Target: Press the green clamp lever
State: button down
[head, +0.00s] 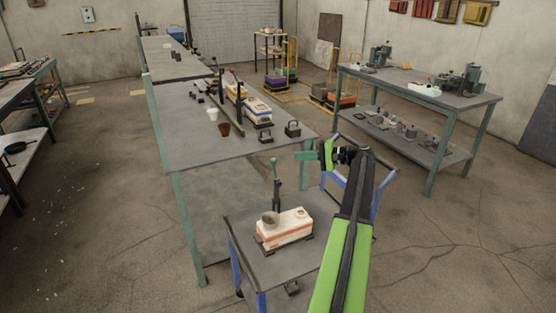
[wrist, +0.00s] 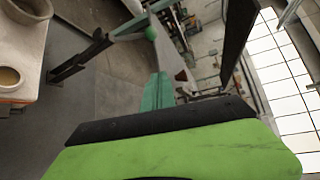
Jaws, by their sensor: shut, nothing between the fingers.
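The clamp lever (head: 276,182) stands upright behind a white and orange mould block (head: 290,227) on a small grey cart. In the wrist view, a dark bar (wrist: 80,58) runs out beside the block, and a green knob (wrist: 151,33) shows near it; it looks like part of the lever. My gripper (head: 306,156) is shut and empty, with teal fingers pointing left. It is above and right of the lever in the head view, apart from it. Its fingers show in the wrist view (wrist: 157,92), below the knob; the depth gap is hard to tell.
A grey cup (head: 270,218) sits on the block's left end. The cart top (head: 255,270) is otherwise mostly bare. Behind it, a long table (head: 190,150) carries another block (head: 257,112), a brown cup (head: 223,129) and a white cup (head: 212,114). A workbench (head: 425,88) stands at right.

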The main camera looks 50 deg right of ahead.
jog(key=b+x, duration=0.2)
jog(key=x, duration=0.7)
jog(key=s+a, duration=0.1)
jog(key=s+a+p, duration=0.1)
jog(key=shift+s+a+r, duration=0.1)
jog(key=shift+a+r, duration=0.25)
